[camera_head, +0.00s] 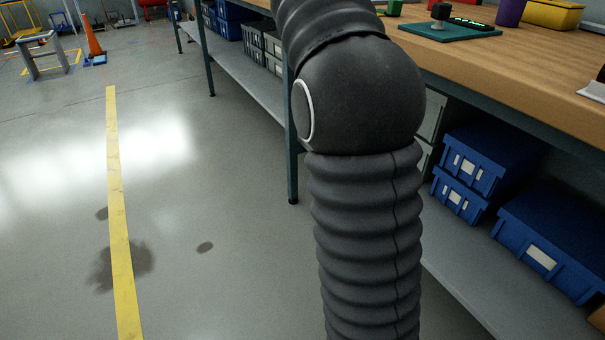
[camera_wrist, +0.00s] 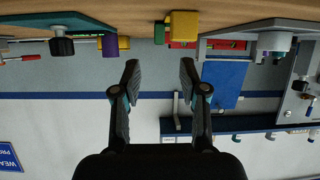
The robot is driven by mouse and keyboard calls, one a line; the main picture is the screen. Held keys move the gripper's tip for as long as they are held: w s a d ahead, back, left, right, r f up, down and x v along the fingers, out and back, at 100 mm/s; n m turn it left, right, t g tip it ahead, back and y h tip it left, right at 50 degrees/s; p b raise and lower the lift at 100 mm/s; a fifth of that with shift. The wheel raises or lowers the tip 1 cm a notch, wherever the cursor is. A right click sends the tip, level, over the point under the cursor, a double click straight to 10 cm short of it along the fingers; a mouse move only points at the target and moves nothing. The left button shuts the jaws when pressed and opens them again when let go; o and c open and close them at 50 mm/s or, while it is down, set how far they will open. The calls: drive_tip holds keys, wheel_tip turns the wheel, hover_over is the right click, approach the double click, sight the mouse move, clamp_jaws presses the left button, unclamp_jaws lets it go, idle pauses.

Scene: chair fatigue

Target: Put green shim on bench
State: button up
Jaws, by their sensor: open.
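A small green piece (camera_head: 393,8) sits on the wooden bench top (camera_head: 480,62) at the top edge of the head view; I cannot tell for sure that it is the shim. The wrist view is upside down, with the bench top along its upper edge. There a green piece (camera_wrist: 160,33) shows beside a yellow block (camera_wrist: 183,26). My gripper (camera_wrist: 160,68) is open, with nothing between its fingers. It appears apart from the bench objects. In the head view my arm fills the middle, and the gripper is out of sight.
A teal plate (camera_head: 450,30) with a black knob, a purple cylinder (camera_head: 510,12) and a yellow box (camera_head: 551,14) stand on the bench. Open floor with a yellow line (camera_head: 120,210) lies left.

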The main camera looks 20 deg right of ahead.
drive_tip(key=s+a+f+n+t+y, duration=0.1)
drive_tip(key=s+a+f+n+y, duration=0.3)
drive_tip(key=s+a+f, duration=0.4)
drive_tip(key=s+a+f+n+t+y, duration=0.1)
drive_tip(key=s+a+f+n+y, duration=0.3)
drive_tip(key=s+f, duration=0.7)
drive_tip(key=s+a+f+n+t+y, duration=0.2)
drive_tip(key=s+a+f+n+y, duration=0.3)
drive_tip(key=s+a+f+n, duration=0.3)
drive_tip(key=s+a+f, duration=0.1)
drive_tip(key=a+f, duration=0.3)
drive_tip(key=f, duration=0.2)
drive_tip(key=shift+s+a+f, duration=0.25)
drive_tip(key=shift+s+a, duration=0.15)
drive_tip(key=shift+r, duration=0.1)
